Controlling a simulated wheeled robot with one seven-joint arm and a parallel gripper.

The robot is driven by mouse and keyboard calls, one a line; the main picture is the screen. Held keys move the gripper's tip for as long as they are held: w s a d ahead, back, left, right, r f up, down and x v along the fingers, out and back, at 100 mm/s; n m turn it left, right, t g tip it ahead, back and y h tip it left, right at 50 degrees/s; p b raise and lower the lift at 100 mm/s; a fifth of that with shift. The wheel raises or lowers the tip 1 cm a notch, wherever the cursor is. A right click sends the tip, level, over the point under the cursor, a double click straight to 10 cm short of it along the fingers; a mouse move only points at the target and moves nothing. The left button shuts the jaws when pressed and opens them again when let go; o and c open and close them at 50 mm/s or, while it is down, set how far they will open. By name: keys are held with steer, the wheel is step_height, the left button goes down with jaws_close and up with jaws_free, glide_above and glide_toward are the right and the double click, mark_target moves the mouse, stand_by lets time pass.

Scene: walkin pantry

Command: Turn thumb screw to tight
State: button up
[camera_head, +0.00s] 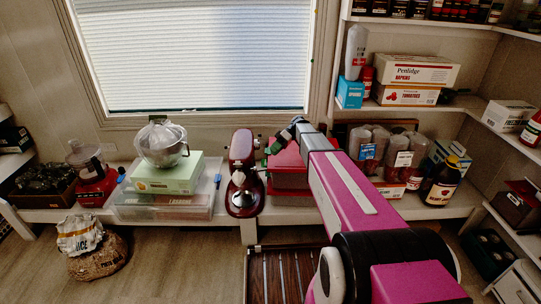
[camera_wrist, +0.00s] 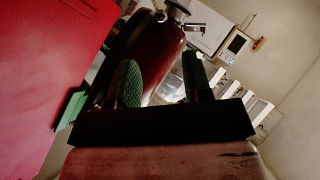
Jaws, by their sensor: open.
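A dark red machine with silver parts (camera_head: 243,180) stands on the low bench below the window. In the wrist view its rounded red body (camera_wrist: 150,55) is beyond my fingers, with a silver fitting (camera_wrist: 177,8) at the top edge. I cannot tell which part is the thumb screw. My gripper (camera_head: 272,146) is just right of the machine's upper part. In the wrist view my gripper (camera_wrist: 160,85) is open, its green-padded fingers apart, with the red body seen between and past them. I see nothing held, and cannot tell whether the fingers touch the machine.
Red boxes (camera_head: 289,168) are stacked right of the machine, close beside my gripper; a large red surface (camera_wrist: 45,70) fills the wrist view's left. Jars (camera_head: 398,155) crowd the right.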

stand_by(0.3)
steer(key=s+a+f+m+t+y, duration=0.1)
steer(key=s+f+m+t+y, duration=0.35)
steer(key=s+m, duration=0.2)
steer(key=m+t+y, duration=0.2)
steer(key=m+t, duration=0.8)
glide_toward(254, 169)
steer(key=w+x, duration=0.1)
steer(key=x, duration=0.7)
steer(key=shift+f, duration=0.3)
steer(key=shift+d+g, duration=0.15)
steer(key=shift+g, duration=0.1)
jaws_close()
